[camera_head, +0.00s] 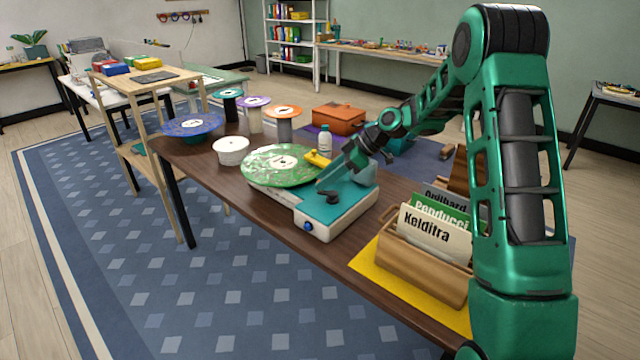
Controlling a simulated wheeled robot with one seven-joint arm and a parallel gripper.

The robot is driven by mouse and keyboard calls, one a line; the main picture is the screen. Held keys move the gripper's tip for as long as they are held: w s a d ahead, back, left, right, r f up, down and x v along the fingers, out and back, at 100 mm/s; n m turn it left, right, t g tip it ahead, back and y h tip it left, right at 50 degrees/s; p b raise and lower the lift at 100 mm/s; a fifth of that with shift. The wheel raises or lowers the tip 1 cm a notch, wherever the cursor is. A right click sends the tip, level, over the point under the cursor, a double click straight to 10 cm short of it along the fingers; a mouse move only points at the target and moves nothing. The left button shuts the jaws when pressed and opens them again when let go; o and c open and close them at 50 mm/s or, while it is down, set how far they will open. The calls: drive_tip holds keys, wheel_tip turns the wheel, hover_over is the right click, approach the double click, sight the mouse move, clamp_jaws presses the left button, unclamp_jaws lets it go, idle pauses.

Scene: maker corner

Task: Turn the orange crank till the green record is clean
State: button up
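The green record (268,172) lies flat on the record-cleaning machine (345,228), which has a white body and teal top. Whitish patches show on the record's surface around its pale label. A yellow bar (316,158) sits at the record's right edge. I cannot make out an orange crank; it may be hidden behind my gripper. My gripper (335,174) is low over the machine's back part, close to the yellow bar and the record's right edge. Its fingers are small and partly merged with the machine, so I cannot tell whether they are open or shut, or touching anything.
A wooden crate (408,262) of record sleeves stands on a yellow mat (382,283) to the right. A bottle (324,141) stands behind the record. A white tub (231,151), a blue record (190,126) and several stands with discs are to the left. An orange box (338,118) is behind.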

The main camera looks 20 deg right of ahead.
drive_tip(key=shift+x, duration=1.1)
